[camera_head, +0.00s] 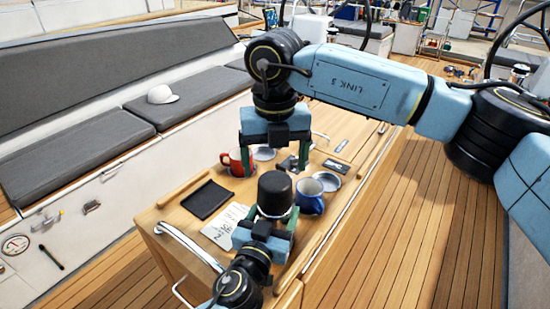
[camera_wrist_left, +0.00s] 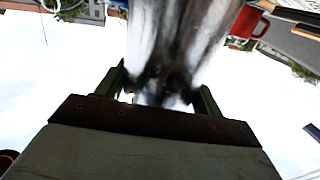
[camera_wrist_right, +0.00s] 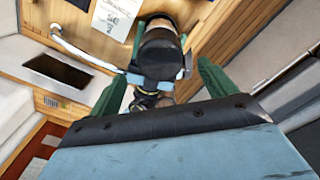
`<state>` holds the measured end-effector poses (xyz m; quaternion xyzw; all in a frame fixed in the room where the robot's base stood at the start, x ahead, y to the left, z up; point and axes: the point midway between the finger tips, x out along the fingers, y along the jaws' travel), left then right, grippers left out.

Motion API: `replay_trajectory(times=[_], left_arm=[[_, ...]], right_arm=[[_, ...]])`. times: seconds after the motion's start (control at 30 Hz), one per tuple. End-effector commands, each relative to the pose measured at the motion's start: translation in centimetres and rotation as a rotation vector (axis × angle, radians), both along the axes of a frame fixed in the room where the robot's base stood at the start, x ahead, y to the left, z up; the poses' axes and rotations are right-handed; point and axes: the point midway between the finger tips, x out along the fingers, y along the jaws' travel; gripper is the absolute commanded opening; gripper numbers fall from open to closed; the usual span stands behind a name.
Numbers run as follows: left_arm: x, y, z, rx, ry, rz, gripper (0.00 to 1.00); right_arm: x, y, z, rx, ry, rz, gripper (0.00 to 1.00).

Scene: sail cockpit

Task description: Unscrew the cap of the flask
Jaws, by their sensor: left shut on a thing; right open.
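The flask has a black cap (camera_head: 274,188) and stands upright at the table's near end. Its shiny metal body (camera_wrist_left: 178,45) fills the space between my left fingers in the left wrist view. My left gripper (camera_head: 273,214) is shut on the flask body, below the cap. My right gripper (camera_head: 275,164) is open and empty, pointing down, apart from the cap and behind it in the head view. In the right wrist view the black cap (camera_wrist_right: 158,50) shows beyond the open fingers (camera_wrist_right: 161,80). Most of the body is hidden in the head view.
On the wooden table (camera_head: 174,216) are a blue mug (camera_head: 311,197) close right of the flask, a red mug (camera_head: 232,162), a black tray (camera_head: 207,199) and a paper note (camera_head: 222,228). A metal rail (camera_head: 190,244) edges the near end. A white cap (camera_head: 162,94) lies on the bench.

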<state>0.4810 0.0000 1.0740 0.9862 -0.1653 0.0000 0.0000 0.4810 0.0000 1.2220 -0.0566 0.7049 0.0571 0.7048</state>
Motion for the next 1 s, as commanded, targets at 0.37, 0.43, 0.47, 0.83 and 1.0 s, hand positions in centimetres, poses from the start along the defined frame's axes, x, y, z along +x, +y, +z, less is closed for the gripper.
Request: replay_trajectory(times=[0.37,0.43,0.47,0.83,1.0], left_arm=[[0.0,0.0,-0.1,0.000,0.001,0.000,0.03],[0.0,0.0,-0.1,0.000,0.001,0.000,0.03],[0.0,0.0,-0.1,0.000,0.001,0.000,0.03],[0.0,0.0,-0.1,0.000,0.001,0.000,0.03],[0.0,0.0,-0.1,0.000,0.001,0.000,0.03]], right_arm=[[-0.1,0.0,-5.3,-0.001,0.003,-0.005,0.83],[0.0,0.0,-6.2,-0.001,0.003,-0.006,0.83],[0.0,0.0,-6.5,0.000,0.002,-0.006,0.83],[0.0,0.0,-7.9,-0.001,0.000,-0.005,0.83],[0.0,0.0,-7.8,-0.001,0.000,-0.004,0.73]])
